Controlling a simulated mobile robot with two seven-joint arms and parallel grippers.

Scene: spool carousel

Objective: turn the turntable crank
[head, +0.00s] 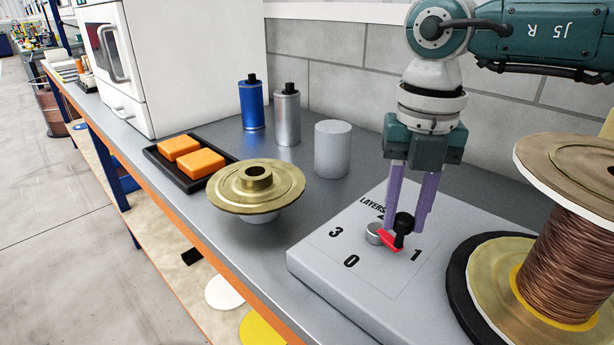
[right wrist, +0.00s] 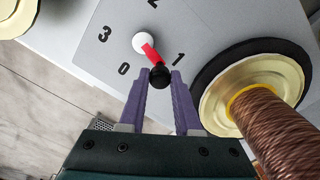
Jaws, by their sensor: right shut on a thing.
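The crank is a red arm (head: 389,241) on a silver hub (head: 374,234) with an upright black knob (head: 403,226) at its end. It sits on top of a grey box (head: 330,275) marked LAYERS with the numbers 0, 1, 2 and 3. My right gripper (head: 413,222) reaches down from above, its purple fingers shut around the black knob. In the right wrist view the knob (right wrist: 160,77) sits between the fingertips (right wrist: 157,80), and the red arm (right wrist: 151,53) points between 0 and 1. My left gripper is not in view.
A copper wire spool (head: 570,255) stands on a black disc (head: 458,275) close right of the crank. A brass flanged disc (head: 257,187), a grey cylinder (head: 332,150), blue (head: 251,105) and silver (head: 287,116) bottles and a black tray (head: 224,158) with orange blocks stand to the left.

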